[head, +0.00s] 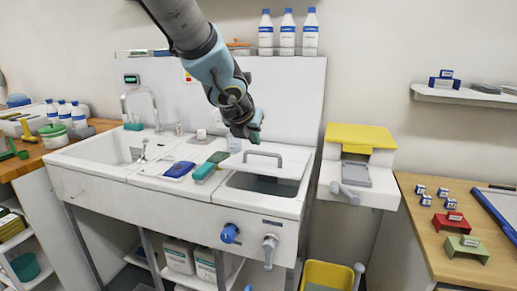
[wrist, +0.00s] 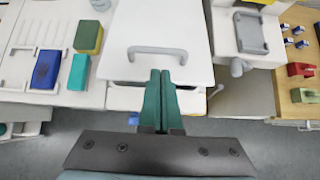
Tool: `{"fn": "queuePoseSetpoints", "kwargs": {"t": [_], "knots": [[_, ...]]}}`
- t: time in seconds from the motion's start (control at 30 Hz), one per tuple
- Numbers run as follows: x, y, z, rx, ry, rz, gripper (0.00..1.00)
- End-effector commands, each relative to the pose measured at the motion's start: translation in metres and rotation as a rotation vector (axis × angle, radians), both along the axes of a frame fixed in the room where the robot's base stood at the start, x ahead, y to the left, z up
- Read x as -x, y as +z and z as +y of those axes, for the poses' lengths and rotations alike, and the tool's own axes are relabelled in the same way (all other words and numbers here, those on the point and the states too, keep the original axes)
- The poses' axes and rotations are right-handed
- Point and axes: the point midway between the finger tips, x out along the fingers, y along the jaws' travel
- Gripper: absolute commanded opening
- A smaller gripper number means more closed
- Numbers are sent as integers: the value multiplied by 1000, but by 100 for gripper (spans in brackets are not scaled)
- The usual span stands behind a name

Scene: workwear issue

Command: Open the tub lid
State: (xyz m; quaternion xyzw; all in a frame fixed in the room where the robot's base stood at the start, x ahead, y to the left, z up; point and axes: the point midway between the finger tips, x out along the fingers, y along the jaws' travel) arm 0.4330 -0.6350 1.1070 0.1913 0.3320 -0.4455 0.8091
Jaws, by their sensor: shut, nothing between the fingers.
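The tub lid (head: 292,166) is a white panel with a grey bar handle (head: 264,155), at the right end of the white sink unit. It appears partly raised, with the dark tub opening (head: 262,186) showing below its front edge. The lid (wrist: 165,25) and its handle (wrist: 157,50) also show in the wrist view, with a narrow dark gap along the front edge. My gripper (head: 257,118) is shut and empty, near the lid in the head view. In the wrist view its green fingertips (wrist: 160,72) overlap the lid's front edge, just below the handle; contact cannot be told.
A blue knob (head: 229,233) and a grey lever (head: 269,246) stick out from the front. A yellow-topped unit (head: 360,136) stands close on the right.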

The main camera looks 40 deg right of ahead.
Motion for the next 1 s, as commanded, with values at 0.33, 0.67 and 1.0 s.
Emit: {"fn": "queuePoseSetpoints", "kwargs": {"t": [0.33,0.67,1.0], "knots": [[-22,-42,-35,-3,4,2,0],[-35,-65,-55,0,6,3,0],[-37,-67,-56,1,7,3,0]]}}
